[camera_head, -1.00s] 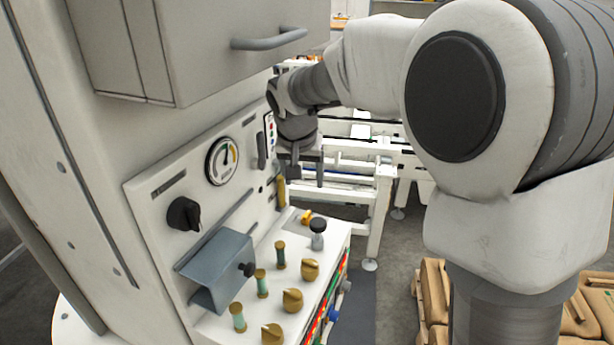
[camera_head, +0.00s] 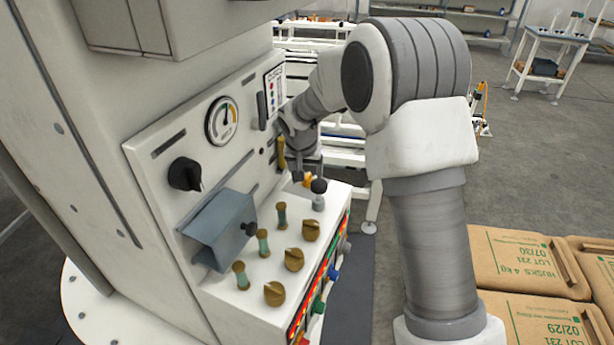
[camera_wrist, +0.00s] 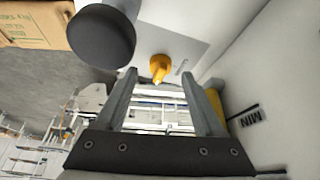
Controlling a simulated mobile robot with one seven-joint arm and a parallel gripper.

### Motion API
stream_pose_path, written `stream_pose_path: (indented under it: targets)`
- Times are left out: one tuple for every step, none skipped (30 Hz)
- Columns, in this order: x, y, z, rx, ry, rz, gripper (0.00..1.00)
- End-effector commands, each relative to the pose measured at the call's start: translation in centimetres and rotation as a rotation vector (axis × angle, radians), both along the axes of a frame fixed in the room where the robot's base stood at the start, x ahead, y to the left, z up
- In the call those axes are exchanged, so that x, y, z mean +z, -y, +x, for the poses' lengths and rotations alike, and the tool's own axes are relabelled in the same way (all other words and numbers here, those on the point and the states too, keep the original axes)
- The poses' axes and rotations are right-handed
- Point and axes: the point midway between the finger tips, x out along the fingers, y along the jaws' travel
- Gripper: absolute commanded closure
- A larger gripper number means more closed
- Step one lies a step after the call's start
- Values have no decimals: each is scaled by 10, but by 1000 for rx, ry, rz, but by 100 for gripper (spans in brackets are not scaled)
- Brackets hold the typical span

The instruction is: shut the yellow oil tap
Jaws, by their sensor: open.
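The yellow oil tap (camera_head: 308,182) is a small orange-yellow handle at the far end of the white panel's ledge, partly hidden by my gripper (camera_head: 308,172). In the wrist view the tap (camera_wrist: 159,68) lies ahead of my gripper (camera_wrist: 160,80), between the two fingertips as seen from there. My gripper is open and empty. Whether the fingers reach beside the tap or stop short of it, I cannot tell.
A black-topped knob (camera_head: 319,186) stands close beside the tap and looms large in the wrist view (camera_wrist: 100,38). A yellow tube (camera_head: 281,152) is on the panel wall by a MIN label (camera_wrist: 250,118). Brass knobs (camera_head: 294,259) line the ledge. Sacks (camera_head: 520,262) lie at right.

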Motion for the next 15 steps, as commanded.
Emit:
stream_pose_path:
  targets:
    - [-7, 1, 3, 0, -1, -1, 30]
    - [-10, 1, 4, 1, -1, -1, 30]
    - [-14, 1, 6, 1, 0, -1, 30]
    - [-16, 1, 7, 1, 0, -1, 30]
    - [-18, 2, 8, 0, 0, 0, 30]
    - [-21, 2, 9, 0, 0, 0, 30]
    - [-22, 2, 9, 0, 0, 0, 30]
    - [-23, 2, 10, 0, 1, 0, 30]
    - [-23, 2, 10, 0, 1, 1, 30]
    - [-24, 2, 10, 0, 2, 1, 30]
    - [-24, 2, 11, 0, 2, 1, 30]
    - [-24, 2, 11, 0, 2, 1, 30]
    - [-24, 2, 11, 0, 2, 1, 30]
    - [-24, 2, 11, 0, 2, 1, 30]
    - [-24, 2, 11, 0, 2, 1, 30]
